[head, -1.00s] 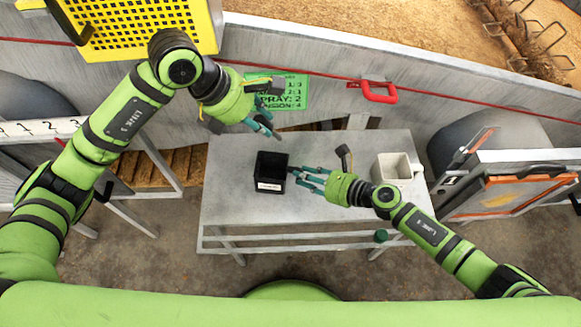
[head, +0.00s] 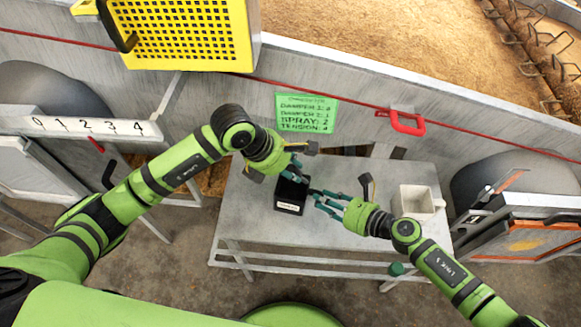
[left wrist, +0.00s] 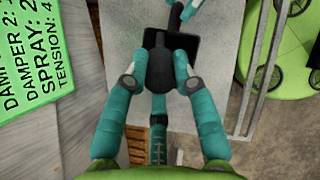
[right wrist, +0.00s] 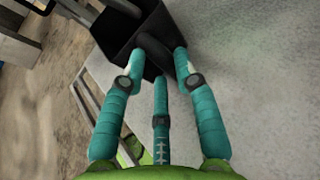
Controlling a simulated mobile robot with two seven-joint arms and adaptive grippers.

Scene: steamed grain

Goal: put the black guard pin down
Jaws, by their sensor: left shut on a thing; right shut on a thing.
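A black open-topped box (head: 289,207) with a white label stands on the grey table. My left gripper (head: 292,172) is directly over or at its back rim, shut on a dark, round-ended pin (left wrist: 161,72). My right gripper (head: 324,198) is at the box's right side, shut on another dark pin (right wrist: 154,50) that points over the box's rim. The box also shows in the left wrist view (left wrist: 186,46) and the right wrist view (right wrist: 118,42). Both pins look dark; I cannot tell which is the guard pin. The left pin's lower end is hidden.
A white square mug (head: 415,201) stands on the table's right part. The table top (head: 250,225) is clear left of the box.

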